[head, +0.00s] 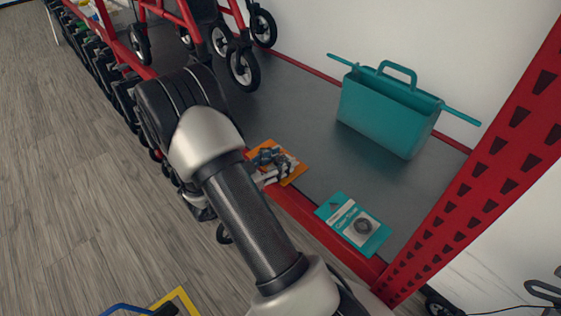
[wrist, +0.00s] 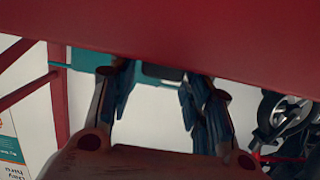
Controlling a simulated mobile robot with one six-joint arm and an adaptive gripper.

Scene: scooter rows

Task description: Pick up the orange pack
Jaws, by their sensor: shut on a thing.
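The orange pack (head: 298,172) shows in the head view on the grey shelf near its red front edge. Part of it is hidden behind my gripper (head: 272,160), whose fingers are over the pack and shut on it. I cannot tell whether the pack is lifted off the shelf. In the wrist view my gripper (wrist: 158,95) shows two fingers with a gap between them; the pack itself cannot be made out there.
A teal pack (head: 355,225) lies on the shelf to the right. A teal caddy (head: 385,112) stands behind it. A red slotted post (head: 480,160) rises at the shelf's right end. Wheeled red-framed scooters (head: 235,50) stand at the back left.

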